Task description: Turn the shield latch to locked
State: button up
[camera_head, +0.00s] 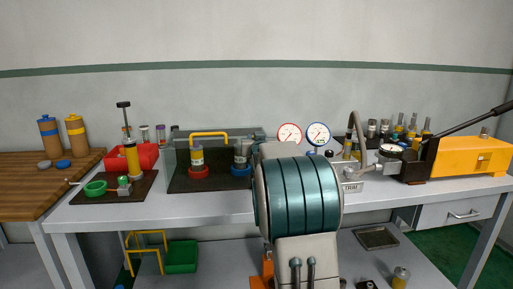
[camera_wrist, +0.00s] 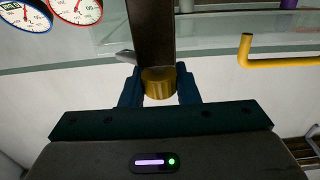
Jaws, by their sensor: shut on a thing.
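The clear shield with its yellow handle (camera_head: 210,134) stands over the dark vise board, left of my arm in the head view. In the wrist view the yellow handle (camera_wrist: 285,60) is at the upper right. My gripper (camera_wrist: 158,88) has its blue fingers closed around a short brass knob (camera_wrist: 159,82), which looks like the shield latch's knob. A dark bar (camera_wrist: 152,35) runs up from the knob in the wrist view. I cannot tell the latch's angle. In the head view my arm hides the gripper and latch.
A red gauge (camera_head: 289,132) and a blue gauge (camera_head: 318,132) stand close beside my arm. Vises with a red ring (camera_head: 198,172) and a blue ring (camera_head: 241,170) stand on the dark board. A yellow machine (camera_head: 470,157) is at the right.

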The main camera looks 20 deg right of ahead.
jog(key=shift+d+r+n+t+y+p, duration=0.1)
jog(key=shift+r+n+t+y+p, duration=0.05)
jog(key=shift+n+y+p, duration=0.45)
jog(key=shift+d+r+n+t+y+p, duration=0.15)
jog(key=shift+n+y+p, duration=0.25)
jog(key=shift+y+p, duration=0.4)
jog(key=n+y+p, duration=0.1)
jog(key=y+p, duration=0.1)
jog(key=p, duration=0.1)
jog(key=n+y+p, duration=0.1)
jog(key=y+p, duration=0.1)
jog(key=p, duration=0.2)
jog(key=shift+a+r+n+y, duration=0.15)
jog(key=shift+n+y, duration=0.15)
jog(key=shift+n, duration=0.1)
jog(key=n+g+y+p, duration=0.1)
jog(key=n+y+p, duration=0.2)
jog(key=p, duration=0.3)
jog(key=shift+y, duration=0.8)
jog(key=n+g+y+p, duration=0.1)
jog(key=p, duration=0.1)
jog(key=n+g+y+p, duration=0.1)
jog(key=y+p, duration=0.1)
jog(key=shift+a+f+y, duration=0.15)
jog(key=shift+f+y, duration=0.15)
jog(key=shift+f, duration=0.05)
jog(key=shift+n, duration=0.4)
jog(key=o, duration=0.9)
jog(key=shift+o, duration=0.2)
jog(key=shift+f, duration=0.1)
